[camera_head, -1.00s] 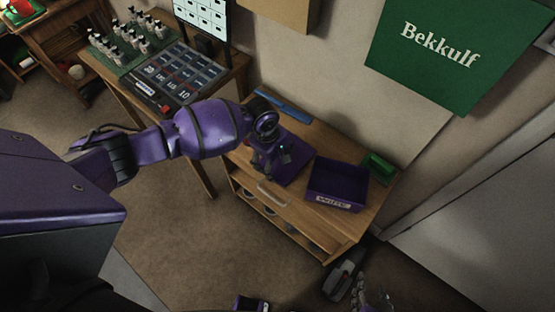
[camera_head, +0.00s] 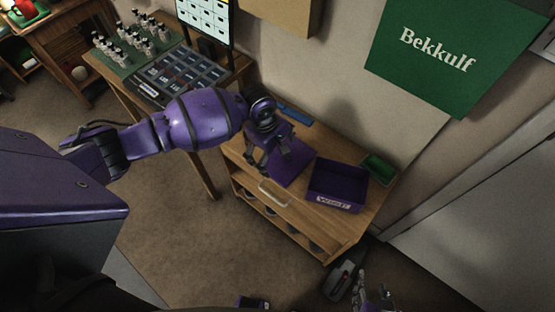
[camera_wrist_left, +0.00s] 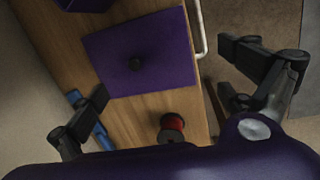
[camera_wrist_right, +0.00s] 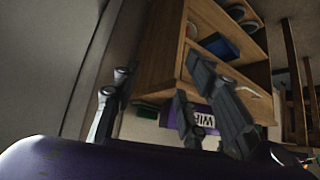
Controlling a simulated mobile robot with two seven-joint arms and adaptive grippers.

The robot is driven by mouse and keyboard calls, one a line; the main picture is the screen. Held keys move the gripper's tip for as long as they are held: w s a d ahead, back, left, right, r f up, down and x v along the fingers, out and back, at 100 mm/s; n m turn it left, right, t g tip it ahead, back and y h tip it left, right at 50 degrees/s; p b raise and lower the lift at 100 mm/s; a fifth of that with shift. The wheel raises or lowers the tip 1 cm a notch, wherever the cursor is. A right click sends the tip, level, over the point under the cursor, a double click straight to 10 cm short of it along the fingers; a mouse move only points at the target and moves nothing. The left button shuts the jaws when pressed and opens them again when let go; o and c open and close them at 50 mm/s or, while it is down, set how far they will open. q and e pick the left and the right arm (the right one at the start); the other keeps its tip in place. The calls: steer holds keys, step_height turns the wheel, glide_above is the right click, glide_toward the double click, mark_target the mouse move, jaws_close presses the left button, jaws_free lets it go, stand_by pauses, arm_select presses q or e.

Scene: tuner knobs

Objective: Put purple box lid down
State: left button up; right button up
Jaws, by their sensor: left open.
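The purple lid (camera_head: 293,171), a flat square with a dark knob, lies on the wooden cabinet top, left of the open purple box (camera_head: 336,184). The lid also shows in the left wrist view (camera_wrist_left: 165,50), lying flat. My left gripper (camera_head: 262,164) is above the lid's near left side, with its fingers (camera_wrist_left: 164,72) spread wide and empty. It appears clear of the lid's knob. My right gripper (camera_head: 374,303) is low at the bottom edge, away from the lid. Its fingers (camera_wrist_right: 155,80) are apart with nothing held between them.
A green tray (camera_head: 378,168) sits behind the box. A blue bar (camera_head: 294,113) lies at the cabinet's back, and a red spool (camera_wrist_left: 172,128) stands beside the lid. The wooden cabinet (camera_head: 330,237) has a front handle (camera_head: 273,193). A table with bottles (camera_head: 135,40) is at left.

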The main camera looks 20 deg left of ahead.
arm_select(q)
step_height(320, 180, up, 6)
steer(key=r, duration=0.1)
steer(key=s+d+f+m, duration=0.1)
steer(key=s+f, duration=0.1)
steer(key=s+d+f+m+h, duration=0.1)
steer(key=s+d+f, duration=0.1)
steer(key=s+d+f+m+t+h, duration=0.1)
steer(key=s+f, duration=0.1)
steer(key=shift+d+p, duration=0.3)
steer(key=shift+p, duration=0.1)
steer(key=s+d+f+m+t+h, duration=0.2)
steer(key=s+d+m+t, duration=0.15)
steer(key=s, duration=0.25)
steer(key=s+a+f+m+t+y, duration=0.1)
steer(key=s+a+m+y, duration=0.1)
steer(key=s+a, duration=0.5)
steer(key=s+a+f+m+t+y, duration=0.2)
steer(key=s+a+m+y, duration=0.1)
steer(key=s+a, duration=0.4)
steer(key=s+m, duration=0.1)
steer(key=s, duration=0.2)
steer(key=shift+f, duration=0.25)
